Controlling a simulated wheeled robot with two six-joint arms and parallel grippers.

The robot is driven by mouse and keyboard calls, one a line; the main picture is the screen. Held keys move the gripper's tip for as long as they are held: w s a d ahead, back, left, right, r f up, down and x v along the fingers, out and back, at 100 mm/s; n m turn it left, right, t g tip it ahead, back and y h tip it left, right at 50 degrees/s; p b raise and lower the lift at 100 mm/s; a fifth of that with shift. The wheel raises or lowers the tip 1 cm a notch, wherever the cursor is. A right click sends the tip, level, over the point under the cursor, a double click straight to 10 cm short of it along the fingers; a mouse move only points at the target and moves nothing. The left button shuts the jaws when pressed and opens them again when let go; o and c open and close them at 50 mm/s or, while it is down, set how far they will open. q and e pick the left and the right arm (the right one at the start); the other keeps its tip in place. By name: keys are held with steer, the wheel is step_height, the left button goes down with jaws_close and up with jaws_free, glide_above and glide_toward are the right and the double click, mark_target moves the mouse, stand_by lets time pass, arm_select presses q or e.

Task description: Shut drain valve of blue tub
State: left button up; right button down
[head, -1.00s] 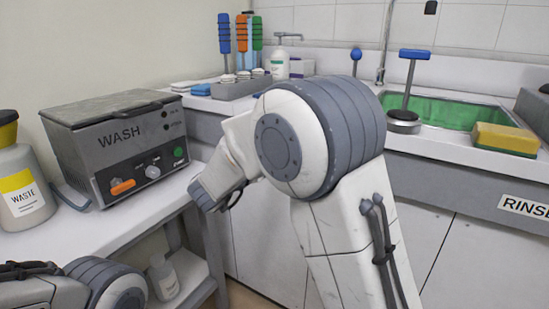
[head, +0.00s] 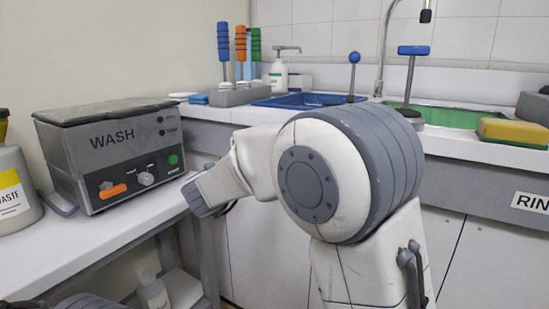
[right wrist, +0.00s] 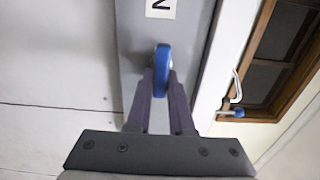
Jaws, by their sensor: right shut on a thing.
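The blue tub (head: 300,101) is set in the far counter in the head view, partly hidden behind my right arm. In the right wrist view, a blue valve handle (right wrist: 163,62) sticks out from a grey front panel (right wrist: 135,35). My right gripper (right wrist: 161,84) is shut on this handle, with a finger on each side. The handle's long side runs along the panel's length. In the head view the handle and fingertips cannot be made out; my arm covers much of that panel. My left gripper is out of view.
A grey WASH unit (head: 112,150) and a waste bottle (head: 14,190) stand on the left bench. A green tub (head: 458,115), a yellow sponge (head: 512,131) and a blue T-handle (head: 413,50) are at right. A blue ball-topped rod (head: 354,58) rises near the blue tub.

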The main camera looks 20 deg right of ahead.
steer(key=shift+f, duration=0.1)
steer(key=c, duration=0.8)
jaws_free()
steer(key=p+v, duration=0.2)
steer(key=v, duration=0.8)
steer(key=shift+a+p, duration=0.2)
steer(key=shift+p, duration=0.2)
steer(key=shift+s, duration=0.15)
